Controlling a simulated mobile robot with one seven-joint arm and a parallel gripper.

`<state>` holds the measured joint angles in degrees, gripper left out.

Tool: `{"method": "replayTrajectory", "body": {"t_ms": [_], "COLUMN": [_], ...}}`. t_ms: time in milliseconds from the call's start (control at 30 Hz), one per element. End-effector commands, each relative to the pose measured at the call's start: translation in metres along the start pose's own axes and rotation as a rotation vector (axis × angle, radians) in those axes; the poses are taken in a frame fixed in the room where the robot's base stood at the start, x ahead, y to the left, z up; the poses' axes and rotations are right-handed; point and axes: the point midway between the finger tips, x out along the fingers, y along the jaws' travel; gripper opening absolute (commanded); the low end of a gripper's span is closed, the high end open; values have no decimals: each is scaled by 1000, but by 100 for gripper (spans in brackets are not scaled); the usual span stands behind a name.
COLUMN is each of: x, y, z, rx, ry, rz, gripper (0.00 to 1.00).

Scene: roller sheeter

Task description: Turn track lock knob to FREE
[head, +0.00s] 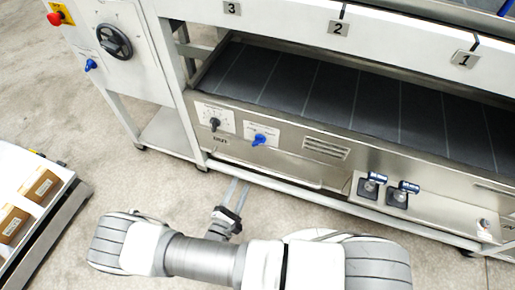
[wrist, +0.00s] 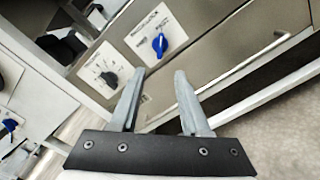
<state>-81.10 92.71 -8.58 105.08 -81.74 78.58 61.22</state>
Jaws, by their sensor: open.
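A blue knob (head: 258,139) sits on a white label plate on the machine's lower steel panel. It also shows in the wrist view (wrist: 160,43), just beyond my fingertips. The print on its plate is too small to read surely, so I cannot confirm that it is the track lock knob or which setting it points to. A black dial knob (head: 214,124) is on the plate to its left, also seen in the wrist view (wrist: 109,79). My gripper (head: 237,186) is open and empty, below and in front of the panel, touching neither knob. It also fills the lower wrist view (wrist: 159,76).
Another blue knob (head: 90,65) is on the left cabinet, below a black handwheel (head: 114,41) and a red button (head: 55,18). Two blue-handled levers (head: 375,178) stand to the right. A cart with boxes (head: 40,186) is at far left. Floor before the panel is clear.

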Motion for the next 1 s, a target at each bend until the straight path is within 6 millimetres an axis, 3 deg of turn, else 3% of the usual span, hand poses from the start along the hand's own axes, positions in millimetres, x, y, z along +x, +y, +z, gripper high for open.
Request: {"method": "replayTrajectory", "body": {"t_ms": [700, 1000], "x": [142, 168], "y": [-2, -1], "z": [1, 1], "rx": [0, 0], "ry": [-6, -3], "rz": [-4, -3], "gripper": [46, 46]}}
